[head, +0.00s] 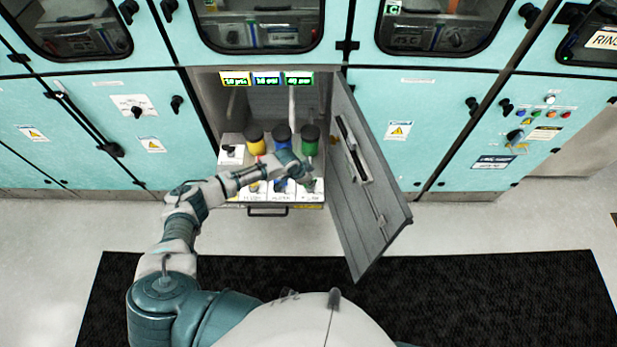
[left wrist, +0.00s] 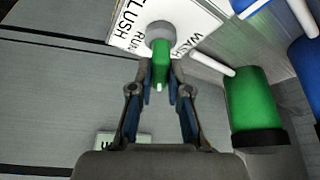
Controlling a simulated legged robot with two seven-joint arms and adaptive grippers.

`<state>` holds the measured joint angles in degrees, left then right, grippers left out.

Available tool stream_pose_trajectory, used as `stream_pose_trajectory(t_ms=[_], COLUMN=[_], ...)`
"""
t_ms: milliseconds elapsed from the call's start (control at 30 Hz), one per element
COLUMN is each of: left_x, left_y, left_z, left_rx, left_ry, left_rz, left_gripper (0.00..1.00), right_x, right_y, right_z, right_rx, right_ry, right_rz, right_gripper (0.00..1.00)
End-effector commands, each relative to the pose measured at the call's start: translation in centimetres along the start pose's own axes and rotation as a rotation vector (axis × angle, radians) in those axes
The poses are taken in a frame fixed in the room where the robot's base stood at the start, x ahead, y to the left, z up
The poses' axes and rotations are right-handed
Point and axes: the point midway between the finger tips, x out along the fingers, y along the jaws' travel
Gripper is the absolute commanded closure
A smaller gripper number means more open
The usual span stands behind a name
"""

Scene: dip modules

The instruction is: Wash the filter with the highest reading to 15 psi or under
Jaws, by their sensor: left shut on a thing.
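Three filters hang in the open cabinet in the head view: yellow (head: 255,140), blue (head: 282,136) and green (head: 309,139). Above them are yellow-framed (head: 236,79), blue-framed (head: 267,79) and green-framed (head: 299,79) psi displays; their digits are too small to read surely. My left gripper (head: 303,178) is at the lower right, by the green filter's valve. In the left wrist view, my left gripper (left wrist: 160,85) is shut on the green valve handle (left wrist: 161,58). Its white label (left wrist: 190,20) shows FLUSH, RUN and WASH. My right gripper is out of view.
The open grey cabinet door (head: 370,185) stands close to the right of my left gripper. A white box with a dark knob (head: 230,152) is at the cabinet's left. The green filter (left wrist: 252,105) stands close to the right of my fingers in the wrist view.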

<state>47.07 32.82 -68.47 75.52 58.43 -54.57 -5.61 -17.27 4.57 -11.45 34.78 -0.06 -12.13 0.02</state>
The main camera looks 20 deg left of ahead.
Motion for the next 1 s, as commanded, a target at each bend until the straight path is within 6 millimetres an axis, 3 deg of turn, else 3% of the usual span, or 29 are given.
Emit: stream_pose_trajectory(t_ms=[33, 500, 1000], left_x=[-0.3, -0.3, 0.1], left_y=[0.1, 0.5, 0.6], left_z=[0.0, -0.1, -0.1], left_rx=[-0.025, -0.394, -0.797], left_ry=[-0.004, -0.005, -0.005], left_rz=[-0.008, -0.158, -0.326], left_gripper=[1.00, 1.00, 1.00], right_x=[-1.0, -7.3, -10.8], right_y=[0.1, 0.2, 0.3], right_z=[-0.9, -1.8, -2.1], right_rx=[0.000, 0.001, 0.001], right_ry=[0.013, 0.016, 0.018], right_rz=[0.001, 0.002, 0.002], right_gripper=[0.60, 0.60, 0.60])
